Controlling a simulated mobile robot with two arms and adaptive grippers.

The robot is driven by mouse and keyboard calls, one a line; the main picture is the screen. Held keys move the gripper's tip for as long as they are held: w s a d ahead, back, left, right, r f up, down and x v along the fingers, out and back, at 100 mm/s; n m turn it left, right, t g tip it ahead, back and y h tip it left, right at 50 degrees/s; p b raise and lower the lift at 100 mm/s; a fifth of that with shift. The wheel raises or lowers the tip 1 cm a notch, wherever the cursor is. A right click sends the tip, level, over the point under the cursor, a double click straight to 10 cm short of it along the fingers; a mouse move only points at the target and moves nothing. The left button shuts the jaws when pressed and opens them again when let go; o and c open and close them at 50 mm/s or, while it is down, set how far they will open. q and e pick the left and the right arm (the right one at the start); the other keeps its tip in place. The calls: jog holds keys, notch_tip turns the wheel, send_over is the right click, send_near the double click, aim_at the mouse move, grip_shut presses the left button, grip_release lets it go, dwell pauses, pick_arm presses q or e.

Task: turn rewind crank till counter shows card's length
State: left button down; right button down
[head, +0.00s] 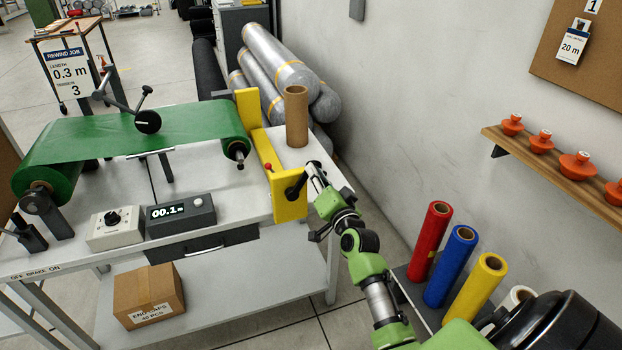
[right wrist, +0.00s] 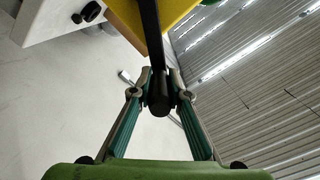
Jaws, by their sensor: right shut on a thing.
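My right gripper (head: 311,178) is at the yellow stand (head: 291,206) at the table's right end. In the right wrist view it is shut on the black handle of the rewind crank (right wrist: 159,104). In the head view the crank's dark arm (head: 293,189) shows beside the stand, and the handle is mostly hidden by the gripper. The counter (head: 167,211) reads 00.1 m. The job card (head: 67,72) gives length 0.3 m and tension 3. A green web (head: 140,130) runs between the left roll and the right spindle (head: 236,150). My left gripper is out of view.
A cardboard core (head: 296,118) stands behind the yellow stand. A control box with a knob (head: 114,228) is left of the counter. Red, blue and yellow rolls (head: 454,266) stand near my right arm. A wall shelf (head: 557,171) holds several orange parts.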

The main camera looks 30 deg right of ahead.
jog(key=d+f+m+b, duration=0.1)
jog(key=f+m+b, duration=0.4)
jog(key=f+m, duration=0.2)
jog(key=s+d+f+m+b, duration=0.1)
jog(key=d+f+m+b, duration=0.1)
jog(key=f+m+b, duration=0.3)
jog(key=shift+d+f+m, duration=0.25)
jog(key=shift+f+m, duration=1.4)
jog(key=shift+m, duration=0.95)
jog(key=c, duration=1.9)
grip_release()
jog(key=shift+r, duration=0.15)
jog(key=v, duration=1.2)
jog(key=shift+r, duration=0.1)
